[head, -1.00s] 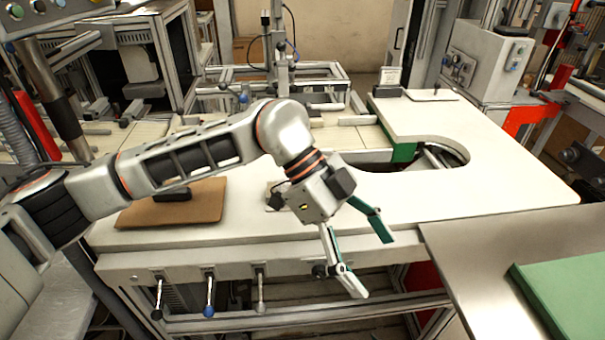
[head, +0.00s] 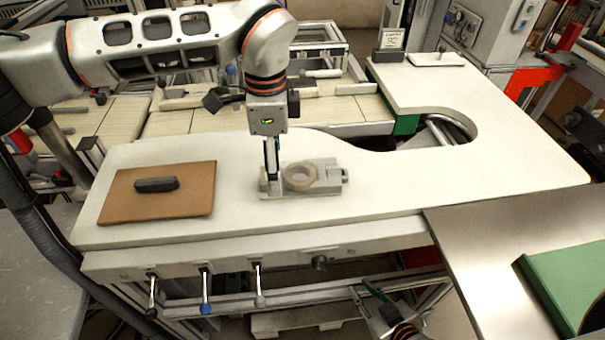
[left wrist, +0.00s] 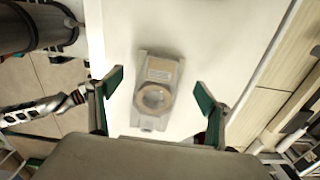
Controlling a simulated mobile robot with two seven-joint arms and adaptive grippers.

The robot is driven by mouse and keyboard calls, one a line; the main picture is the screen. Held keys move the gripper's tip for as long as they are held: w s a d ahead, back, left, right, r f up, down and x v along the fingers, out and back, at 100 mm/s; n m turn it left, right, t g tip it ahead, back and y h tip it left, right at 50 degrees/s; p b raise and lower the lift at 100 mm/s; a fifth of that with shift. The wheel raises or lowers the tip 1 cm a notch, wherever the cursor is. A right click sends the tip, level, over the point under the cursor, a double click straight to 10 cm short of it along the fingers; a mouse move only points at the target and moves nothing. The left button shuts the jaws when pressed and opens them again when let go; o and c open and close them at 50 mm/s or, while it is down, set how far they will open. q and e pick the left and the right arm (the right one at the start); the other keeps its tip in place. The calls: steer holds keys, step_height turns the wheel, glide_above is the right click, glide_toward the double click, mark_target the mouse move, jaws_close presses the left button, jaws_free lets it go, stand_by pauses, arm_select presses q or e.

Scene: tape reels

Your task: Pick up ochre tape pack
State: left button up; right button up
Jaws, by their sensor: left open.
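A tan ring-shaped tape pack (head: 300,189), the closest match to ochre, lies flat on a grey holder (head: 328,170) on the white worktop. In the left wrist view the tape pack (left wrist: 138,98) lies on the holder, with a tan patch beside it. My left gripper (head: 271,190) points down at the left end of the holder in the head view. In the left wrist view its green-padded fingers (left wrist: 160,85) are spread apart with nothing held, one on each side of the holder in the picture. My right gripper (head: 371,300) is low, below the worktop's front edge, partly seen.
A brown board (head: 120,206) with a dark block (head: 156,184) lies left on the worktop (head: 400,195). The worktop has a curved cutout at the back. A metal table with a green mat (head: 565,285) is at right. Knobbed levers hang along the front edge.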

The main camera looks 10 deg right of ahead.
arm_select(q)
steer(key=shift+f, duration=1.5)
steer(key=shift+s, duration=0.1)
steer(key=c, duration=1.6)
